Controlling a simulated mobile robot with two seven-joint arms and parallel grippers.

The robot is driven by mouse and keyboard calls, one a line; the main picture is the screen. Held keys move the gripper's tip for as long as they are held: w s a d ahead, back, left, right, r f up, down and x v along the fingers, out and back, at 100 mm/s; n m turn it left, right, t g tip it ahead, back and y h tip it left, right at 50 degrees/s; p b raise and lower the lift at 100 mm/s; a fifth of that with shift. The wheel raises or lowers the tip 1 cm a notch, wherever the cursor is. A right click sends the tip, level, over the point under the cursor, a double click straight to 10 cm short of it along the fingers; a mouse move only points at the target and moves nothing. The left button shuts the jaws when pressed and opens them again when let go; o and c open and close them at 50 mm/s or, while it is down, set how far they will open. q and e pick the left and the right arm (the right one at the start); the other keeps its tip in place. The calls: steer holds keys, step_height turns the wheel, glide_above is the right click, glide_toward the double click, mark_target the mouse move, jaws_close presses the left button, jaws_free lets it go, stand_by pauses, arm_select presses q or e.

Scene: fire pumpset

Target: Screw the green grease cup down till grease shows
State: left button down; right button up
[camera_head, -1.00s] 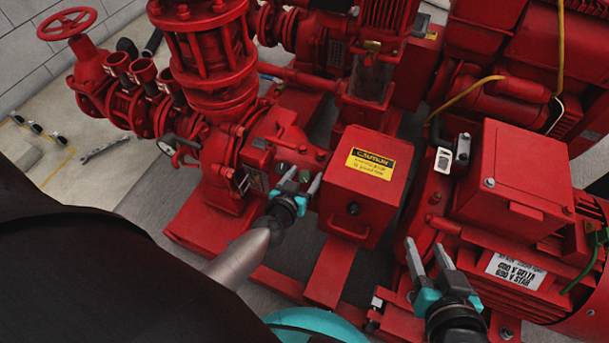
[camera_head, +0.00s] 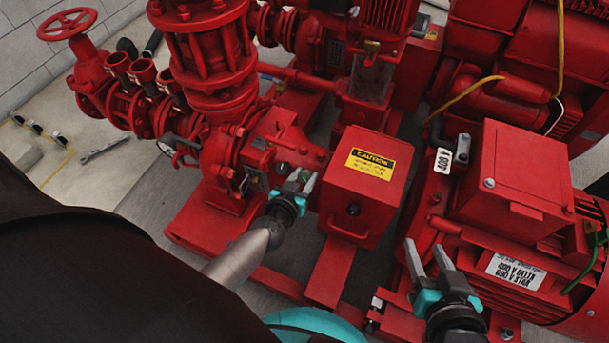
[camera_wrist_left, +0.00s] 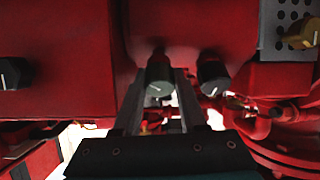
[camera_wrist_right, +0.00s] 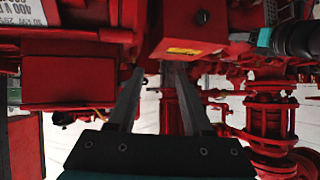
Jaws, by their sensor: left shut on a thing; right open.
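The green grease cup (camera_wrist_left: 160,75) sits under the red pump housing, with a white mark on its end. My left gripper (camera_head: 302,180) is shut on it; the left wrist view shows one finger on each side of it (camera_wrist_left: 162,92). A second, darker cup (camera_wrist_left: 211,77) is beside it, outside the fingers; it shows in the head view (camera_head: 283,168) just left of my left gripper. I cannot make out any grease. My right gripper (camera_head: 430,258) is open and empty in front of the red motor; its spread fingers show in the right wrist view (camera_wrist_right: 158,98).
A red box with a yellow caution label (camera_head: 370,163) stands close to the right of my left gripper. The red motor with its terminal box (camera_head: 515,165) is behind my right gripper. A wrench (camera_head: 103,150) lies on the left floor.

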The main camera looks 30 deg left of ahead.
arm_select(q)
steer(key=shift+a+m, duration=0.1)
steer(key=shift+m, duration=0.3)
arm_select(e)
steer(key=shift+s+d+f, duration=0.1)
steer(key=shift+s, duration=0.05)
arm_select(q)
steer(key=shift+m, duration=0.4)
steer(key=m+h, duration=0.1)
steer(key=m, duration=0.2)
steer(key=m+h+p, duration=0.1)
steer(key=m+h, duration=0.1)
steer(key=m, duration=0.1)
steer(key=shift+g+p, duration=0.3)
steer(key=m+h, duration=0.1)
steer(key=m, duration=0.2)
steer(key=shift+m+g+p, duration=0.35)
steer(key=shift+m+g, duration=0.05)
steer(key=shift+m+g+h+p, duration=0.35)
steer(key=shift+m+g+h, duration=0.15)
steer(key=shift+m, duration=1.2)
arm_select(e)
steer(key=s+d+g+h, duration=0.2)
steer(key=s+d+g, duration=0.2)
steer(key=d+g, duration=0.1)
steer(key=shift+s+d+r+h, duration=0.15)
steer(key=shift+d+r+h, duration=0.1)
steer(key=shift+d+h, duration=0.25)
steer(key=shift+d, duration=0.1)
